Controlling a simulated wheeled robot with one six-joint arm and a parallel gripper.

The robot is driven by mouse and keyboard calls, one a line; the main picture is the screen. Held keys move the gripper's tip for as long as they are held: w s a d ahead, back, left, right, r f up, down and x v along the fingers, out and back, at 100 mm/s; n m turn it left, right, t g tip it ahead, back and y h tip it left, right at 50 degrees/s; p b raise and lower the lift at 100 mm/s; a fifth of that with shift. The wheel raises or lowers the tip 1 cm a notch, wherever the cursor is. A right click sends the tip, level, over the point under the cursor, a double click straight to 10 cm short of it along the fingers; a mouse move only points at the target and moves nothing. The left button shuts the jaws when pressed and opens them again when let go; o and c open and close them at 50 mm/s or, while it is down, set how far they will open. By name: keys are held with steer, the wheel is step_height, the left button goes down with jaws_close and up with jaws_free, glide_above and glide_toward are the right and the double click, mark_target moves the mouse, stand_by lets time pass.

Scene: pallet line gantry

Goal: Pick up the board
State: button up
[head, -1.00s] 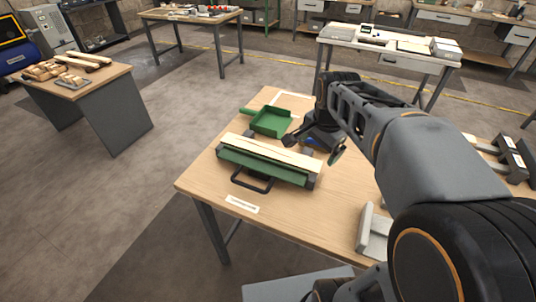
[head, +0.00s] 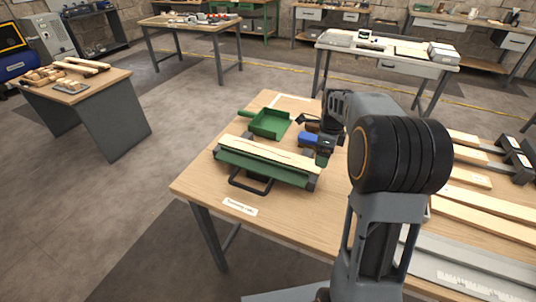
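A long pale wooden board (head: 262,152) lies along the top of a green fixture (head: 262,170) with a black front handle, on the near wooden table. More pale boards (head: 478,208) lie on the right of the table, partly hidden by my arm. My gripper (head: 308,122) is behind the right end of the fixture's board and apart from it. A dark finger shows at its left; the rest is small and partly hidden, so its opening is unclear. I see no board in it.
A green tray (head: 270,123) stands behind the fixture. A blue and black object (head: 308,139) is close to my gripper. Dark grey blocks (head: 518,160) stand at the far right. The table's front left, around a white label (head: 240,208), is clear.

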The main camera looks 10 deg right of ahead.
steer(key=shift+w+a+f, duration=0.1)
steer(key=shift+a+f, duration=0.05)
steer(key=shift+f, duration=1.55)
steer(key=shift+a+f, duration=0.15)
steer(key=shift+f, duration=1.5)
steer(key=shift+c, duration=0.2)
steer(key=c, duration=1)
steer(key=shift+c, duration=0.4)
steer(key=shift+r, duration=0.2)
